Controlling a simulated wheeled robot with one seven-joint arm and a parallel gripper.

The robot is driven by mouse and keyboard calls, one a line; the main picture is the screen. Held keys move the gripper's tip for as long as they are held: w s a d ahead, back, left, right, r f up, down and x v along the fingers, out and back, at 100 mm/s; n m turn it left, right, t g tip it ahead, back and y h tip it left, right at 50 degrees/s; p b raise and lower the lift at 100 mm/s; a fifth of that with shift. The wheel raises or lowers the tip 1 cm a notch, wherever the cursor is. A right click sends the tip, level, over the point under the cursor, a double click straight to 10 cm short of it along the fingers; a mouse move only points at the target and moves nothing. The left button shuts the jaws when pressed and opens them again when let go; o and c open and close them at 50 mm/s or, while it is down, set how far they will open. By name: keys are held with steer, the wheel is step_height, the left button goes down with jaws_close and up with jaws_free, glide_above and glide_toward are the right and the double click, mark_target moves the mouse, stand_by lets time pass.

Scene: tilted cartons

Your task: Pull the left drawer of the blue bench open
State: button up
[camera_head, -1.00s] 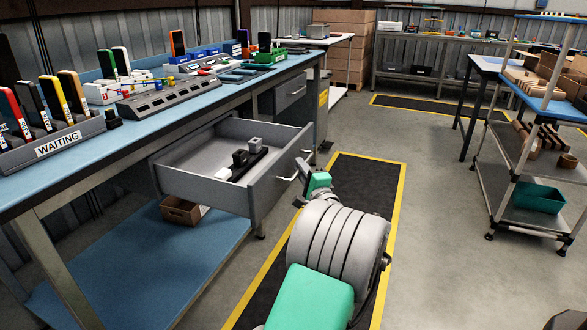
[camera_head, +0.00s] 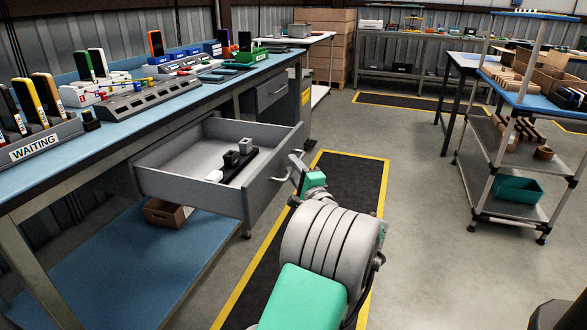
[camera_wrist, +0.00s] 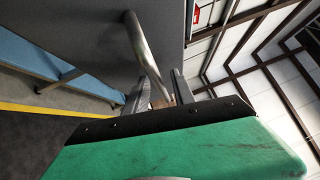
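The blue bench (camera_head: 190,122) runs along the left side of the head view. Its left drawer (camera_head: 262,190) stands well out from the bench, and its inside shows. The bar handle (camera_head: 281,178) is on the drawer's front. My gripper (camera_head: 296,180) is at the handle. In the wrist view, the two fingers of my gripper (camera_wrist: 158,88) lie on either side of the metal handle (camera_wrist: 146,50), close against it. The grey drawer front fills the upper middle of that view. The exact finger contact is partly hidden.
Several small blocks (camera_head: 240,153) lie in the drawer. A second drawer (camera_head: 270,90) in the bench is closed. A cardboard box (camera_head: 165,212) is on the lower shelf. A shelf cart (camera_head: 472,172) stands at right. The floor between is clear.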

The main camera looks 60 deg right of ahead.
steer(key=p+v, duration=0.1)
steer(key=v, duration=0.6)
steer(key=shift+s+a, duration=0.2)
steer(key=shift+s, duration=0.15)
